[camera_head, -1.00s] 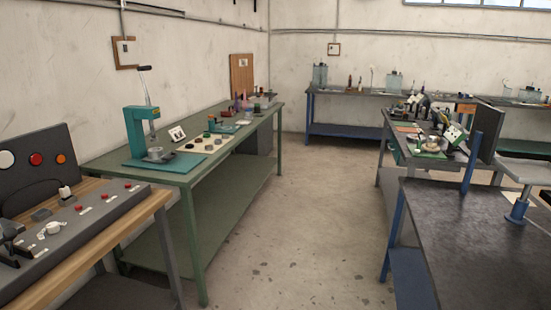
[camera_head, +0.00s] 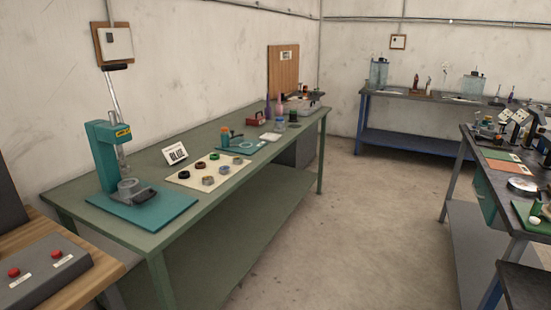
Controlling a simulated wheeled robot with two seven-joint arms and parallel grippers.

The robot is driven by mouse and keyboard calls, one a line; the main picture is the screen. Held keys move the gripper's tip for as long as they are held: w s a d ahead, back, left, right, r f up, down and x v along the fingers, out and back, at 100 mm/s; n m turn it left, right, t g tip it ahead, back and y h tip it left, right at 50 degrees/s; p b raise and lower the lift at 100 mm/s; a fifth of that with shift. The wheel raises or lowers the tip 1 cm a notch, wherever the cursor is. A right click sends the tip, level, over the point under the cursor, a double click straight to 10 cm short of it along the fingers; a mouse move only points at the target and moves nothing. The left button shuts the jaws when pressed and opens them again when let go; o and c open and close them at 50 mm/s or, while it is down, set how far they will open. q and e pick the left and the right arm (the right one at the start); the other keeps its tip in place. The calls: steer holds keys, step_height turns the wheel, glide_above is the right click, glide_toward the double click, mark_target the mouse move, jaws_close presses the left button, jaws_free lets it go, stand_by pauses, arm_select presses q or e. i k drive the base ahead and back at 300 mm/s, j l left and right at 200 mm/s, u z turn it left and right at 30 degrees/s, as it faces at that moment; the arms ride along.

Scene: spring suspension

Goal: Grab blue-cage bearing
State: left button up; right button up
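Several small ring-shaped bearings lie on a cream mat (camera_head: 188,182) on the green workbench (camera_head: 240,187). They include a dark one (camera_head: 183,175), a grey one (camera_head: 208,181), a bluish-grey one (camera_head: 224,170) and a tan one (camera_head: 234,161). They are too small to tell surely which has the blue cage. A label card (camera_head: 175,154) stands behind the mat. Neither of my grippers shows in the head view.
A teal lever press (camera_head: 108,160) stands at the bench's near end. A wooden bench with a red-button panel (camera_head: 40,268) is at the lower left. Another workbench (camera_head: 470,170) is at the right. The concrete floor (camera_head: 350,220) between them is clear.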

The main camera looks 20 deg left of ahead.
mark_target(225, 170)
steer(key=i, duration=3)
steer(key=i+l+u, duration=0.1)
steer(key=i, duration=1.4)
steer(key=u, duration=0.4)
steer(key=i+u, duration=0.15)
steer(key=u, duration=0.3)
steer(key=l+u, duration=0.1)
steer(key=u, duration=0.3)
steer(key=l+u, duration=0.1)
steer(key=u, duration=0.3)
steer(key=i+l+u, duration=0.1)
steer(key=u, duration=0.35)
